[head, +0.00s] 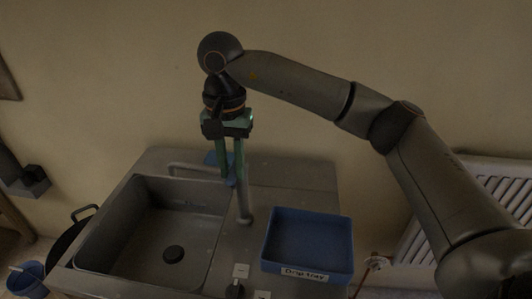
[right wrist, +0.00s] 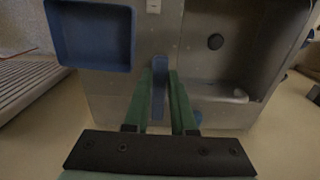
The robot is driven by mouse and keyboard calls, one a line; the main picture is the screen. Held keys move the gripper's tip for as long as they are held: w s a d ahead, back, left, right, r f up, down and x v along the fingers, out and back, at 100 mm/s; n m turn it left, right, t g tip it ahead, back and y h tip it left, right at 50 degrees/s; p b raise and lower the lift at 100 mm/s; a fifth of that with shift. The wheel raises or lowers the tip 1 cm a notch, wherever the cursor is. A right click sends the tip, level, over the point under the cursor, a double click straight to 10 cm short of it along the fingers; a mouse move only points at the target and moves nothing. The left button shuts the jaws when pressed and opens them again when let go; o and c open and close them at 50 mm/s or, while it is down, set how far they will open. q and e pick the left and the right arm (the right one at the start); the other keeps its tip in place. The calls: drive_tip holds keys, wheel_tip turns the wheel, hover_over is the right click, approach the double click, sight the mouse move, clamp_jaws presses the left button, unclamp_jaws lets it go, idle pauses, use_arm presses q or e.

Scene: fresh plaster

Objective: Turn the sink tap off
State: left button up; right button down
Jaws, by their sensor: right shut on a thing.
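The grey sink (head: 150,225) is set in a metal counter and has a dark round drain (head: 173,254). The tap's grey post (head: 243,195) stands at the basin's right side, and its spout (head: 200,167) reaches left over the back of the basin. No running water shows. My right gripper (head: 232,180) points down at the tap, with green fingers. In the right wrist view my right gripper (right wrist: 159,100) is shut on a narrow blue lever (right wrist: 159,90), which seems to be the tap handle. The fingers partly hide it. My left gripper is not in view.
A labelled blue tray (head: 308,240) stands on the counter right of the tap. White labels (head: 241,270) and a dark knob (head: 235,290) are at the front edge. A radiator (head: 500,190) is at the right, and a blue bucket (head: 26,278) is at the lower left.

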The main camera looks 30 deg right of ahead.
sight(231, 172)
drive_tip(key=c, duration=0.8)
unclamp_jaws()
drive_tip(key=shift+r, duration=0.1)
wheel_tip(231, 172, up, 6)
drive_tip(key=p, duration=0.4)
drive_tip(key=shift+p, duration=0.3)
wheel_tip(231, 172, up, 6)
drive_tip(key=shift+f, duration=0.1)
